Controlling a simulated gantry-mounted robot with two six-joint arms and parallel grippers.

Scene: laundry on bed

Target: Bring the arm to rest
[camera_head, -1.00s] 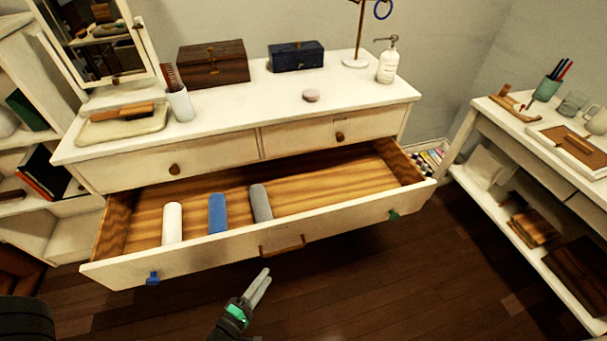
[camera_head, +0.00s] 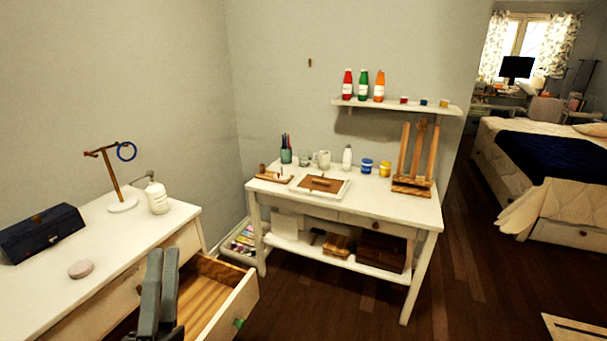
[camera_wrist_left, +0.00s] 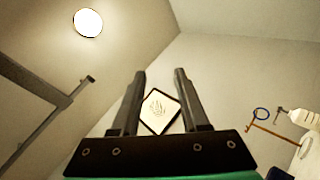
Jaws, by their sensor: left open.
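My left gripper (camera_head: 162,254) is at the bottom left of the head view, pointing up, with its two dark fingers apart and nothing between them. It appears in front of the dresser (camera_head: 95,283) and its open drawer (camera_head: 241,300). In the left wrist view the open, empty fingers (camera_wrist_left: 160,72) point toward the upper walls and ceiling. My right gripper is not in view.
A white desk (camera_head: 400,207) with a tray, jars and an easel (camera_head: 414,160) stands at centre, below a wall shelf (camera_head: 440,108). A bed (camera_head: 545,165) is at the far right.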

